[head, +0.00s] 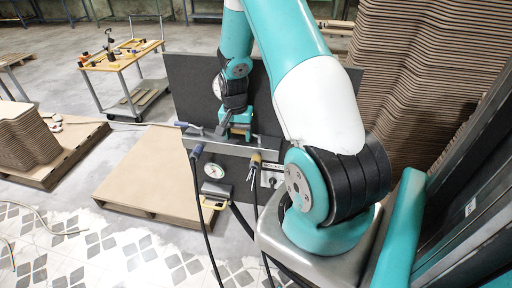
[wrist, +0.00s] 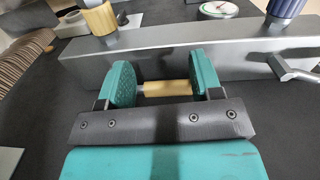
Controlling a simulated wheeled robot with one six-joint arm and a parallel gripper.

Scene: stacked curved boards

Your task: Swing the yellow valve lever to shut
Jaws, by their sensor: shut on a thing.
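My gripper (wrist: 164,80) has its two teal finger pads on either end of the yellow valve lever's grip (wrist: 168,88), a short yellow cylinder lying across between them in the wrist view. A thin metal stem shows beside the left pad. The lever sits against the near side of a grey metal bar (wrist: 160,50). In the head view my gripper (head: 236,128) is at the dark upright panel (head: 190,85), just above the bar. The lever is mostly hidden there by the gripper, and its exact angle cannot be told.
A lever with a blue grip (head: 183,125) sticks out left of my gripper. Below the bar hang hoses with a blue connector (head: 196,151) and a brass one (head: 255,160). A round gauge (head: 213,170) sits between them. Pallets and stacked boards (head: 415,80) stand around.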

